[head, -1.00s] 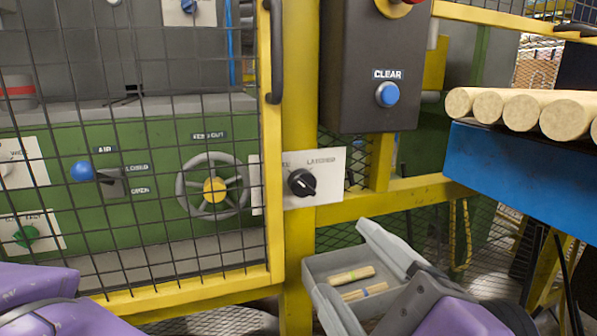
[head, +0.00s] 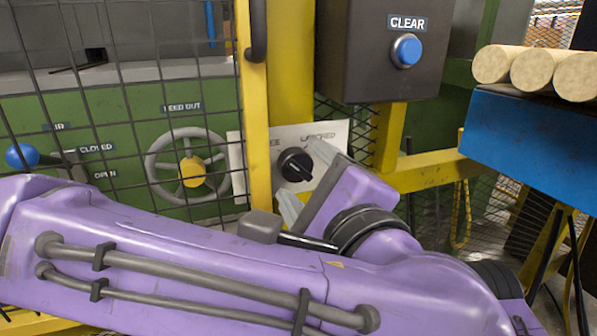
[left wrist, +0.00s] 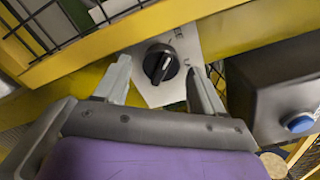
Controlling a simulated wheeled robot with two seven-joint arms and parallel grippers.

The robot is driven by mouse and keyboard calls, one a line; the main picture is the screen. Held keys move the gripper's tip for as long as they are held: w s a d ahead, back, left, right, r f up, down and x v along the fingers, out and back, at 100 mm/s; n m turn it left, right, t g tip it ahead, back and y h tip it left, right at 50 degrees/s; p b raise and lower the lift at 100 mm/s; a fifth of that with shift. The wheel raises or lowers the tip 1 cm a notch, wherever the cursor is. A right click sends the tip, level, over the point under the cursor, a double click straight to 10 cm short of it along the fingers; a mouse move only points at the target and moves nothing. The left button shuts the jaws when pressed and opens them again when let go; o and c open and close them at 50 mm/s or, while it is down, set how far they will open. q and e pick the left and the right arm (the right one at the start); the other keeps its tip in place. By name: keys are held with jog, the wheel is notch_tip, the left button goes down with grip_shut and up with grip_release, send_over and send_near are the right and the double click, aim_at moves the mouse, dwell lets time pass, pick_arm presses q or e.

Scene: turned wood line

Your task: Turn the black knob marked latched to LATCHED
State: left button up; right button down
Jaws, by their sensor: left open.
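The black knob (head: 295,165) sits on a white plate (head: 331,131) fixed to the yellow post. The word LATCHED shows above and right of the knob; another label at left is partly covered by the yellow gate frame. A pale line marks the knob's grip bar, but I cannot tell for sure which label it points at. My left gripper (head: 303,172) is open, one finger below the knob and one to its right. In the left wrist view the knob (left wrist: 161,64) lies ahead between the two fingertips, apparently untouched. My right gripper is out of view.
A mesh gate with a yellow frame (head: 252,100) stands left of the knob, with a handwheel (head: 158,160) behind it. A dark box with a blue CLEAR button (head: 407,51) hangs above right. A blue table (head: 530,140) with logs (head: 530,68) is at right.

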pick_arm(q)
jog(key=shift+w+a, duration=0.15)
jog(key=shift+w, duration=0.4)
jog(key=c, duration=1.1)
jog(key=shift+o, duration=0.2)
jog(key=shift+m, duration=0.7)
jog(key=m, duration=0.3)
jog(key=o, duration=1.1)
jog(key=shift+c, duration=0.2)
jog(key=shift+f, duration=0.1)
